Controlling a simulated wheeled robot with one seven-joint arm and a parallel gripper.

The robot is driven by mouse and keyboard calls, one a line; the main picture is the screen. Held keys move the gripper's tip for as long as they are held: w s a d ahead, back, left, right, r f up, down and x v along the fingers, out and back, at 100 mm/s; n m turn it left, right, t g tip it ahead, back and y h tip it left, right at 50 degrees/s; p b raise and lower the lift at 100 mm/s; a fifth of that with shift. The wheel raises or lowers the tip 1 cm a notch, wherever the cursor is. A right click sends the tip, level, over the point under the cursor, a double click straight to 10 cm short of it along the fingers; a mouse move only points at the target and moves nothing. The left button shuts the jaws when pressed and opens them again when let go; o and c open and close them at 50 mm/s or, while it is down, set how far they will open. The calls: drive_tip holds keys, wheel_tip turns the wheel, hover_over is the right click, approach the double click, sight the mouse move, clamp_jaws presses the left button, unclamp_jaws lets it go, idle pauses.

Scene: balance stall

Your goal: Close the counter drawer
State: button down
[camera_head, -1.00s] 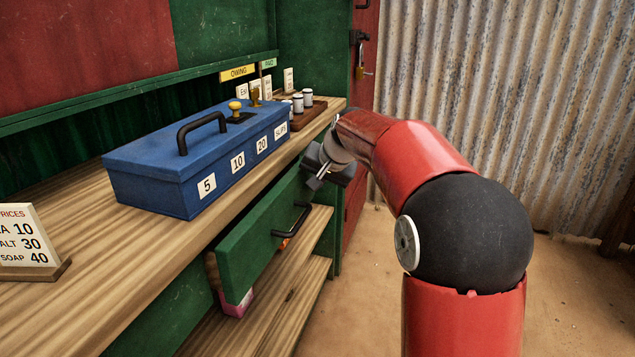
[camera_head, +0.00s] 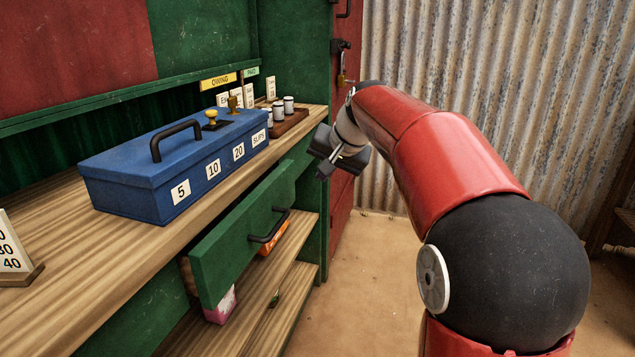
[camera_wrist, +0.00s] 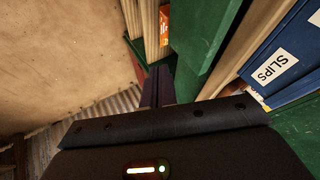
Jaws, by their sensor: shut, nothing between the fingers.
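The counter drawer (camera_head: 222,262) is green with a dark bar handle (camera_head: 270,226). It stands partly out from under the wooden counter. Its front also shows in the wrist view (camera_wrist: 205,35). My gripper (camera_head: 325,172) is shut and empty. It is past the far end of the drawer front, to the right of the handle and apart from it. In the wrist view my shut fingers (camera_wrist: 158,85) point toward the gap beside the drawer front. The drawer's inside is hidden in both views.
A blue cash box (camera_head: 160,170) stands on the counter (camera_head: 130,262) above the drawer. A price sign (camera_head: 15,250) stands at left, and a rack of small jars (camera_head: 285,122) at the back. Lower shelves (camera_head: 265,300) hold a pink item and an orange box (camera_head: 272,238).

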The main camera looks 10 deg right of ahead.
drive_tip(key=m+g+y+b, duration=0.1)
drive_tip(key=g+y+b, duration=0.15)
drive_tip(key=y, duration=0.25)
approach(266, 200)
wheel_tip(266, 200, down, 2)
drive_tip(key=s+d, duration=0.2)
drive_tip(key=d, duration=0.1)
drive_tip(key=shift+t, duration=0.25)
drive_tip(key=x, duration=1)
drive_tip(key=shift+a+b, duration=0.2)
drive_tip(key=shift+b, duration=0.2)
drive_tip(key=shift+y, duration=0.3)
drive_tip(key=shift+w+a+r+p, duration=0.1)
drive_tip(key=shift+w+a+p, duration=0.35)
drive_tip(key=shift+a, duration=0.5)
drive_tip(key=shift+w+a+r+p, duration=0.1)
drive_tip(key=shift+w+a+p, duration=0.15)
drive_tip(key=shift+w+a, duration=0.5)
drive_tip(key=shift+s+a, duration=0.15)
drive_tip(key=shift+a, duration=0.05)
drive_tip(key=shift+r, duration=0.1)
